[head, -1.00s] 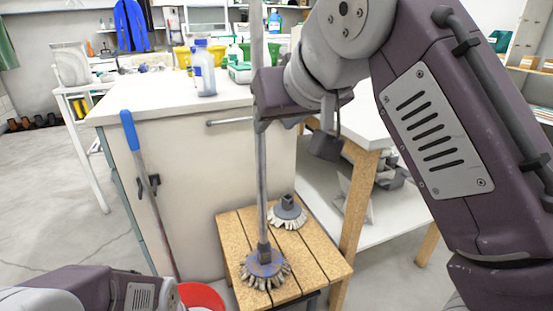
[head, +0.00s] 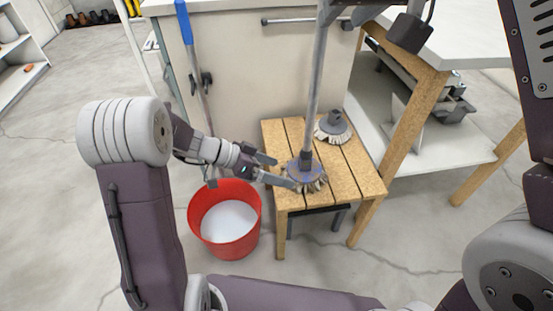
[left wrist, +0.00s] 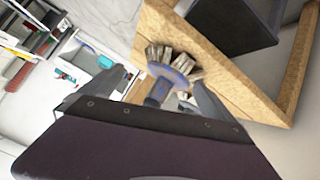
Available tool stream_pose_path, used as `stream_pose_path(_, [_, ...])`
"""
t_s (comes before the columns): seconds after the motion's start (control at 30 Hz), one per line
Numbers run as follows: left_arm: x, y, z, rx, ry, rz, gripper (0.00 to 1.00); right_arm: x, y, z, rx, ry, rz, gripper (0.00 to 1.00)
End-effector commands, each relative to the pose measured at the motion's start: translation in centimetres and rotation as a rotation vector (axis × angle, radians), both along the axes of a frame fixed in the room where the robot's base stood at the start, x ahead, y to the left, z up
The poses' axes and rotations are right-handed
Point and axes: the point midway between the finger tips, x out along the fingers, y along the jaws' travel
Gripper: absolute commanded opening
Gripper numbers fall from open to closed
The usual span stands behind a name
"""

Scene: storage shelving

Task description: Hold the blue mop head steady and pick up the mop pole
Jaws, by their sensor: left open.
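The blue mop head (head: 306,174), with pale bristles, sits near the front of a slatted wooden stool (head: 352,180). The grey mop pole (head: 314,100) rises from its socket, leaning slightly right. My left gripper (head: 284,172) is open at the mop head's left side. In the left wrist view the mop head (left wrist: 181,68) shows beyond and between the finger ends; I cannot tell whether they touch it. My right gripper (head: 338,12) is at the pole near the top edge. Its fingers are partly cut off, so its grip is unclear.
A second, grey mop head (head: 333,127) sits behind on the stool. A red bucket (head: 196,226) with white inside stands left of the stool, below my left gripper. A blue-handled pole (head: 184,22) stands against the cabinet (head: 260,65). A wooden-legged table (head: 412,125) is at right.

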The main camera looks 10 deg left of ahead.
Motion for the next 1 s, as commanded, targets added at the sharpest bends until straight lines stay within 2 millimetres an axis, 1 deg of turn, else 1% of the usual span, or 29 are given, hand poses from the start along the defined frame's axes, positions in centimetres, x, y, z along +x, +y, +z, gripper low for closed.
stream_pose_path(0.03, [0.9, 0.1, 0.3, -0.028, -0.081, -0.030, 1.00, 0.0, 0.0, 0.0, 0.000, 0.000, 0.000, 0.36])
stream_pose_path(0.1, [1.9, 0.2, 0.7, -0.052, -0.200, -0.078, 1.00, 0.0, 0.0, 0.0, 0.000, 0.000, 0.000, 0.36])
stream_pose_path(0.2, [2.5, 0.2, 0.9, -0.071, -0.320, -0.131, 1.00, 0.0, 0.0, 0.0, 0.000, 0.000, 0.000, 0.36])
stream_pose_path(0.33, [2.8, 0.2, 1.0, -0.078, -0.390, -0.161, 1.00, 0.0, 0.0, 0.0, 0.000, 0.000, 0.000, 0.36])
stream_pose_path(0.47, [2.9, 0.1, 1.0, -0.078, -0.398, -0.165, 1.00, 0.0, 0.0, 0.0, 0.000, 0.000, 0.000, 0.36])
stream_pose_path(0.57, [3.1, -0.9, 0.5, -0.078, -0.397, -0.167, 1.00, 0.0, 0.0, 0.0, 0.000, 0.000, 0.000, 0.36])
stream_pose_path(0.83, [4.6, -5.6, -1.5, -0.078, -0.395, -0.170, 1.00, 0.0, 0.0, 0.0, 0.000, 0.000, 0.000, 0.36])
stream_pose_path(1.0, [5.2, -7.4, -2.3, -0.076, -0.396, -0.167, 1.00, 0.0, 0.0, 0.0, 0.000, 0.000, 0.000, 0.36])
